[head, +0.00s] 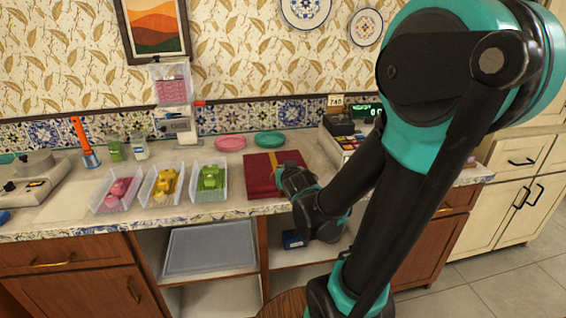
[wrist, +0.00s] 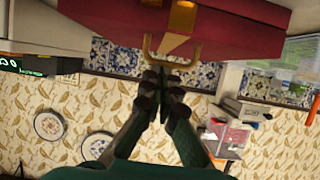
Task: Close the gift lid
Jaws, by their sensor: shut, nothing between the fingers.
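The gift is a dark red box (head: 262,178) with gold trim, lying on the counter right of the middle in the head view. In the wrist view the red box (wrist: 232,38) spans the top of the picture, with a gold handle (wrist: 146,53) on its near side. I cannot tell from these frames how far its lid is open. My gripper (head: 282,172) is at the right edge of the box and partly covers it. In the wrist view my gripper (wrist: 164,78) is shut and empty, its fingertips close to the handle. I cannot tell whether they touch it.
Clear bins with pink (head: 120,190), yellow (head: 163,186) and green packets (head: 211,180) stand left of the box. Pink (head: 230,143) and green plates (head: 270,139) lie behind it. A cash register (head: 345,132) stands to the right. An open shelf (head: 212,248) is below.

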